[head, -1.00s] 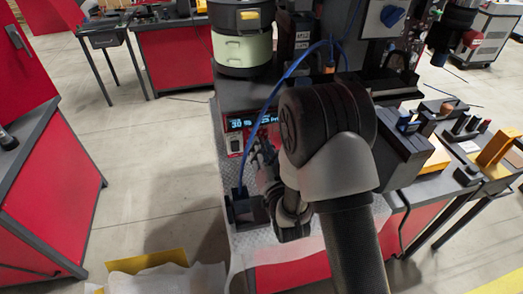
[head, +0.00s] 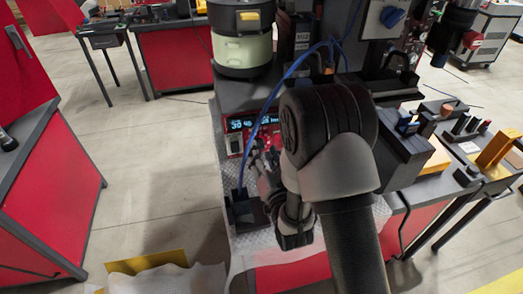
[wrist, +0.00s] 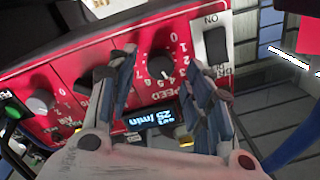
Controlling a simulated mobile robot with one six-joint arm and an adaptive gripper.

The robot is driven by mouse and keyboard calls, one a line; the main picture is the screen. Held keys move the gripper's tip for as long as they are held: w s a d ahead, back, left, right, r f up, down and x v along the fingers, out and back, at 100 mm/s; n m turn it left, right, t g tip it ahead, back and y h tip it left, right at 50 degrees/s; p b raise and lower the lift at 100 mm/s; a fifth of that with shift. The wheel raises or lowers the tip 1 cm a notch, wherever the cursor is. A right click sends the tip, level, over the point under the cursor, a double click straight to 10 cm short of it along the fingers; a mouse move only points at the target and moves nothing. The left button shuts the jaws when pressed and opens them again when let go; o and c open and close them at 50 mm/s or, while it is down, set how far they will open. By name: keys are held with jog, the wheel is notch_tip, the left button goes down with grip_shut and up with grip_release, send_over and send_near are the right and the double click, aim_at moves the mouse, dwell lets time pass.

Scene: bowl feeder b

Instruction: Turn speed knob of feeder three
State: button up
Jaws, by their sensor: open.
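The speed knob (wrist: 160,65) is small and black, with a white pointer and a numbered dial, on the red feeder panel (wrist: 190,25) in the wrist view. "SPEED" is printed beneath it. My gripper (wrist: 163,76) is open, its two fingers on either side of the knob in the picture; whether they touch it I cannot tell. In the head view my gripper (head: 268,172) is in front of the panel (head: 236,145), and the speed knob cannot be made out there. The feeder number is not legible.
A lit display (wrist: 155,121) sits below the dial, and a rocker switch (wrist: 216,44) to its right. A blue cable (head: 262,112) arches past the panel. The bowl stack (head: 242,45) stands above.

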jog(key=v, duration=0.5)
jog(key=shift+s+d, duration=0.15)
jog(key=shift+s, duration=0.2)
jog(key=s+d+r+n+g+h, duration=0.1)
jog(key=s+d+r+g+h, duration=0.25)
jog(key=d+r+g, duration=0.4)
jog(key=s+d+r+g+h, duration=0.1)
jog(key=s+d+r+g, duration=0.1)
jog(key=s, duration=0.9)
jog(key=s+d+r+n+g+h, duration=0.1)
jog(key=s+d+r+g, duration=0.2)
jog(key=s, duration=0.9)
jog(key=shift+s+d+r, duration=0.15)
jog(key=shift+d+r, duration=0.1)
jog(key=shift+d, duration=0.65)
